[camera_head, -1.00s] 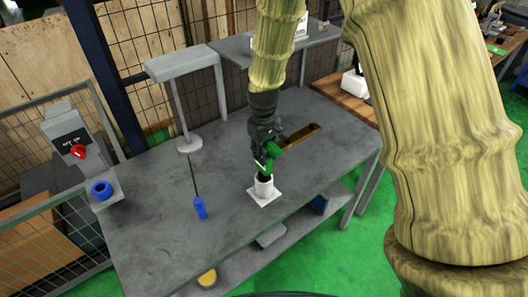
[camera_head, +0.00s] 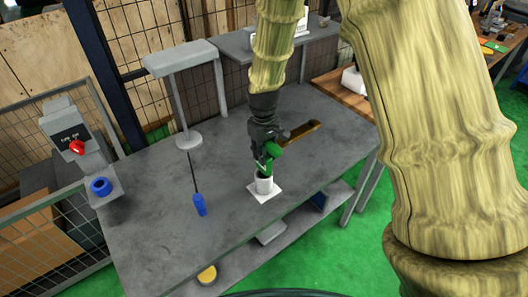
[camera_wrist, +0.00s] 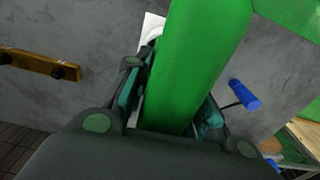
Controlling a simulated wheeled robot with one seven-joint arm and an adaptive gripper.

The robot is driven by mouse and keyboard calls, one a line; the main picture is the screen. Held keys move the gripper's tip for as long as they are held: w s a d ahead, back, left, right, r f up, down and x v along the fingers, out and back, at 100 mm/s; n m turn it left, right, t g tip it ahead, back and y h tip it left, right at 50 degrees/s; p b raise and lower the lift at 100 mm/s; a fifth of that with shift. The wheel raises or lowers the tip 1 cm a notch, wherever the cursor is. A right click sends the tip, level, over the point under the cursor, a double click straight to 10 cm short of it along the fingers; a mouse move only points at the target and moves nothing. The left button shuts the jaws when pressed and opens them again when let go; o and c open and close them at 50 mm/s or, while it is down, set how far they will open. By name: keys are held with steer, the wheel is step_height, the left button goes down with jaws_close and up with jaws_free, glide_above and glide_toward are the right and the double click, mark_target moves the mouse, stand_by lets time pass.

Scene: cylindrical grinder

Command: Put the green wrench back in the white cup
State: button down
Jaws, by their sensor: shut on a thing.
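The white cup (camera_head: 264,186) stands upright on a white square (camera_head: 270,194) near the front edge of the grey table. My gripper (camera_head: 265,163) is directly above the cup, pointing down, and is shut on the green wrench (camera_head: 270,152). In the wrist view the wrench (camera_wrist: 195,60) runs between the fingers of my gripper (camera_wrist: 168,105) and fills the middle of the picture. The wrench's lower end is at the cup's mouth; how far it reaches inside is hidden. The cup is mostly hidden behind the wrench in the wrist view.
A blue-handled screwdriver (camera_head: 199,205) lies on the grey table (camera_head: 155,225) left of the cup. A brown wooden bar (camera_head: 300,132) lies behind my gripper. A grey lamp-like stand (camera_head: 188,138) is at the back left. A box with a red knob (camera_head: 77,147) is at far left.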

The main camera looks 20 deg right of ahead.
steer(key=shift+f, duration=0.3)
steer(key=c, duration=1.1)
jaws_free()
step_height(320, 180, up, 12)
steer(key=shift+s+a, duration=0.1)
